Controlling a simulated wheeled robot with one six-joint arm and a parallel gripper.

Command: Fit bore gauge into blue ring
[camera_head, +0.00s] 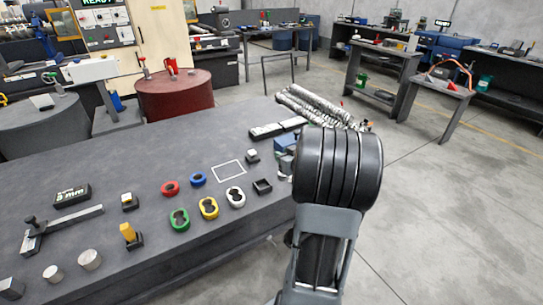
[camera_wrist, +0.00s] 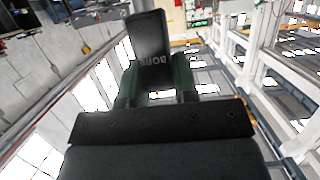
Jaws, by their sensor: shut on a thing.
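The blue ring (camera_head: 198,179) lies flat on the dark workbench (camera_head: 110,170) in the head view, just right of a red ring (camera_head: 170,188). Nothing is seen in its opening. My gripper (camera_wrist: 157,88) shows in the wrist view, its dark green fingers shut on a black block marked "BORE", the bore gauge (camera_wrist: 150,38). The gauge sticks out beyond the fingertips, away from the bench surface, with room structure behind it. In the head view my arm stands at the bench's right end, and I cannot make out the gripper or gauge there.
A yellow-topped block (camera_head: 128,232) stands left. The bench's back left is clear.

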